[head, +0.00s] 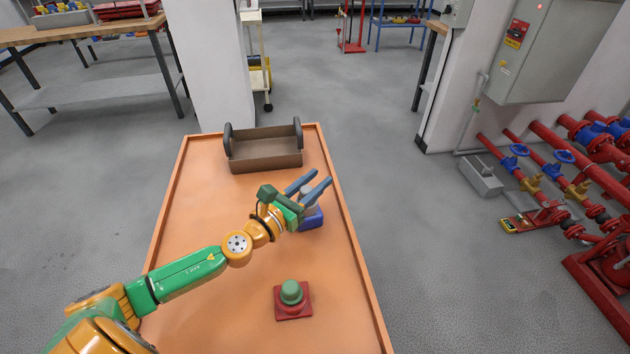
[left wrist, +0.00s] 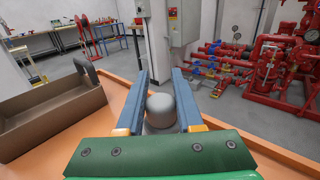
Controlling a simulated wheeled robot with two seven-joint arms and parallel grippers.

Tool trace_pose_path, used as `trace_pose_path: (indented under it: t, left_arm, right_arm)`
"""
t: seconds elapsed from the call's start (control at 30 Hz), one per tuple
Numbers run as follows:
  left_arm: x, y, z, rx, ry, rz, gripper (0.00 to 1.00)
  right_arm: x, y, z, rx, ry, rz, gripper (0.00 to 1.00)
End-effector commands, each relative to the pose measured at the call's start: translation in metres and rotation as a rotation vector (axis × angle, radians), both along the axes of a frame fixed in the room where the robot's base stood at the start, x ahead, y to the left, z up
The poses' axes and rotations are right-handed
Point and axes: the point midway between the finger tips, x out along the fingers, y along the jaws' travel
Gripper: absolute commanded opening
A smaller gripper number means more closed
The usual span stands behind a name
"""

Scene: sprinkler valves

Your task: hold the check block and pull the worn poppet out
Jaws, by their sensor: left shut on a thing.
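A blue block (head: 313,220), which looks like the check block, is on the orange bench, partly hidden by my left gripper. A grey, round-topped part, which looks like the worn poppet (left wrist: 160,106), stands upright above it. My left gripper (head: 318,182) has its blue fingers on either side of this grey part and is shut on it. In the left wrist view the grey dome sits between the two fingers (left wrist: 160,100). I cannot tell whether its lower end is in the block. My right gripper is in neither view.
A red square base (head: 300,312) with a green domed knob (head: 291,291) stands at the bench's near part. An open brown tray (head: 265,163) with dark end handles is at the far end. The orange bench top (head: 210,215) is otherwise clear, with a raised rim.

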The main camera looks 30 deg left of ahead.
Motion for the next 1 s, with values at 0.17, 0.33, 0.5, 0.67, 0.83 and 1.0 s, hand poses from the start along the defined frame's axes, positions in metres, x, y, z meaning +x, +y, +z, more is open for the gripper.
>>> trace_pose_path:
  t: [0.17,0.33,0.5,0.67,0.83,1.0]
  left_arm:
    - [0.0000,0.0000,-0.0001,0.000,0.000,0.000,0.00]
    - [0.0000,0.0000,0.0000,0.000,0.000,0.000,0.00]
    - [0.0000,0.0000,-0.0001,0.000,0.000,0.000,0.00]
    - [0.0000,0.0000,-0.0001,0.000,0.000,0.000,0.38]
    - [0.0000,0.0000,0.0000,0.000,0.000,0.000,0.71]
    - [0.0000,0.0000,0.0000,0.000,0.000,0.000,0.71]
  right_arm:
    - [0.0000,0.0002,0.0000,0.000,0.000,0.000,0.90]
    - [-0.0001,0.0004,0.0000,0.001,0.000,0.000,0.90]
    - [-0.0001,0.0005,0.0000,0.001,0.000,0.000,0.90]
    - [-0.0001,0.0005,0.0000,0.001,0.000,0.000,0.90]
    - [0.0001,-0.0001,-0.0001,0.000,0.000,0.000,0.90]
    - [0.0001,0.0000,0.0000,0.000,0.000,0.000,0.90]
